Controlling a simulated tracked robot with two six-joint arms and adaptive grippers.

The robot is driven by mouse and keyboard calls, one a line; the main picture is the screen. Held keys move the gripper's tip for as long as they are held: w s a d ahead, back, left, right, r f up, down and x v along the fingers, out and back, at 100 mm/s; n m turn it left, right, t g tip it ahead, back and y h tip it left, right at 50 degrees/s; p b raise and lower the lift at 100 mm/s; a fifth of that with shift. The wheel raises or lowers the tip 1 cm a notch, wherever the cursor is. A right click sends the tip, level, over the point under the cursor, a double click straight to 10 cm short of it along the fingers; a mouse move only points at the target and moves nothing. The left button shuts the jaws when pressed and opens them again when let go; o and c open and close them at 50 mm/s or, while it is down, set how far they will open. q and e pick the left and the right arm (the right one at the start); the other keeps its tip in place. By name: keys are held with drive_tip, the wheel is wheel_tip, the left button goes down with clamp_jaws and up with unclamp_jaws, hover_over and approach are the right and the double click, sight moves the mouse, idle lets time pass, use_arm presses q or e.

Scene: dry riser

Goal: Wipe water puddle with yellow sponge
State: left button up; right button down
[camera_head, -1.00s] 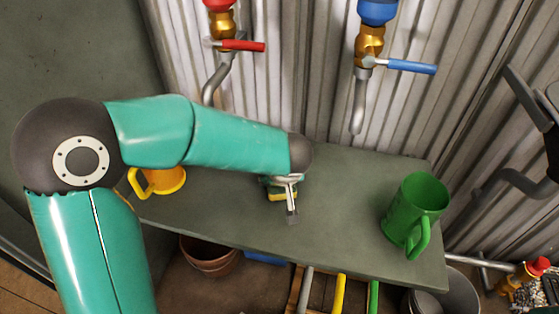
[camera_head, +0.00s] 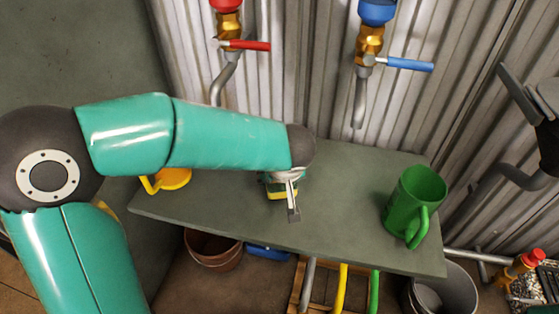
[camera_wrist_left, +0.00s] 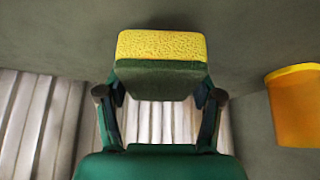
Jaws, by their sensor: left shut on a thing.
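A yellow sponge (camera_wrist_left: 162,45) with a dark green pad shows in the left wrist view, held between the fingers of my left gripper (camera_wrist_left: 160,98). In the head view my left gripper (camera_head: 290,196) is low over the grey-green tabletop (camera_head: 330,220), and the sponge (camera_head: 275,188) is partly hidden behind its fingers. I cannot tell whether the sponge touches the table. No water puddle can be made out. My right gripper (camera_head: 522,135) is at the right edge, partly cut off, with its fingers spread and empty.
A green mug (camera_head: 412,205) stands at the table's right end. A yellow mug (camera_head: 172,179) is at the left, partly behind my arm. A red-handled tap (camera_head: 245,45) and a blue-handled tap (camera_head: 400,64) hang above. The tabletop between gripper and green mug is clear.

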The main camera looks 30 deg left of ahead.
use_arm(q)
drive_tip(key=shift+r+p, duration=0.85)
drive_tip(key=shift+r, duration=1.05)
